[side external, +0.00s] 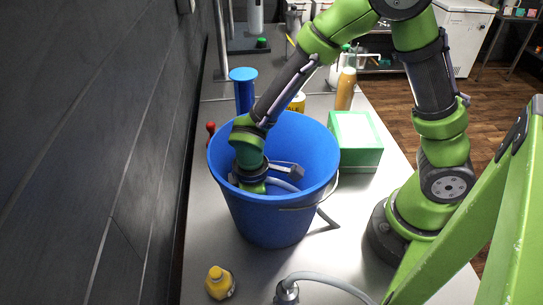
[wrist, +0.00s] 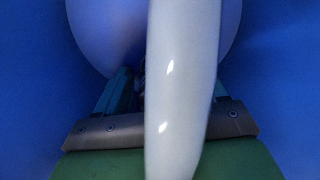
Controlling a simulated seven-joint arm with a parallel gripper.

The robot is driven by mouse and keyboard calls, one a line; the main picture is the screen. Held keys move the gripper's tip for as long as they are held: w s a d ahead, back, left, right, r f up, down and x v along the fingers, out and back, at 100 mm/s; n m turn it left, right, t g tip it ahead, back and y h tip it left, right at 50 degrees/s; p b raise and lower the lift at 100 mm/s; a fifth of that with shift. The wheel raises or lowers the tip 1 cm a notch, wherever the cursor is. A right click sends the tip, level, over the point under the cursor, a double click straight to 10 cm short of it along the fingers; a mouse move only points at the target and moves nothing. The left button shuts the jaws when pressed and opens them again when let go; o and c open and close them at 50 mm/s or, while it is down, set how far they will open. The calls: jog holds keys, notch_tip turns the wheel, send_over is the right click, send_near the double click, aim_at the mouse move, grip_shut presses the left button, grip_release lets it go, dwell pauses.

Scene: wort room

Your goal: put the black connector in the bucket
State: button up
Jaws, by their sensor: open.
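The blue bucket (side external: 270,222) stands upright on the grey table in the side view. My gripper (side external: 252,182) is down inside it, and its fingers are hidden there by the bucket wall. In the wrist view blue walls surround my gripper (wrist: 138,78), which is open; a glossy white tube (wrist: 184,80) crosses in front and covers much of the fingers. A pale rounded thing (wrist: 105,35) lies beyond them. I cannot clearly identify the black connector. A dark bar-like piece (side external: 328,218) shows just right of the bucket; I cannot tell what it is.
A green-and-white box (side external: 356,141) stands behind right of the bucket, with an amber bottle (side external: 346,89) farther back. A blue cylinder (side external: 243,92) stands behind the bucket. A dark wall is on the left.

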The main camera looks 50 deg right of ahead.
notch_tip(320, 180, up, 12)
jog(key=shift+r, duration=0.15)
dwell(0.4)
jog(key=shift+d+r, duration=0.1)
jog(key=s+d+r+m+t+y, duration=0.2)
jog(key=s+d+r+m+t, duration=0.4)
jog(key=d+r+m, duration=0.5)
jog(key=shift+s+d+m+t, duration=0.2)
jog(key=shift+d+m+t, duration=0.45)
jog(key=shift+m, duration=0.45)
